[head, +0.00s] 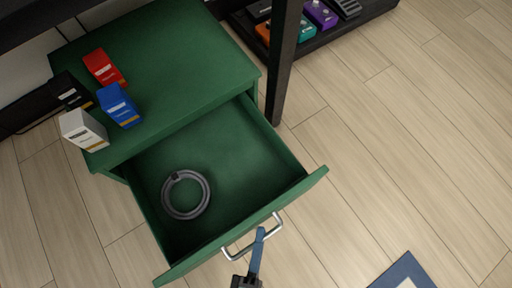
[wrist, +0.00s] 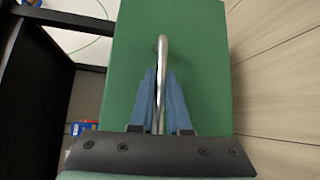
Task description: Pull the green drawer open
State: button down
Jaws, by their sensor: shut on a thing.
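The green drawer (head: 240,236) is pulled well out of the green cabinet (head: 170,50) in the head view. A coiled grey cable (head: 206,194) lies inside it. A silver bar handle (head: 238,252) is on the drawer's front. My gripper (head: 261,236) is at the handle's right part, its blue fingers on the bar. In the wrist view, the two blue fingers (wrist: 162,100) stand on either side of the handle (wrist: 162,60), shut on it. The green drawer front (wrist: 205,70) fills the middle of that view.
Red (head: 104,68), blue (head: 119,106), black (head: 70,91) and white (head: 83,131) boxes stand on the cabinet top. A dark post (head: 284,60) rises beside the cabinet. A pedal board (head: 330,32) lies at the back. The wooden floor (head: 400,150) at right is mostly clear.

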jog(key=c, duration=0.9)
grip_release()
jog(key=shift+s, duration=0.1)
jog(key=shift+p+v, duration=2.1)
jog(key=shift+v, duration=4.3)
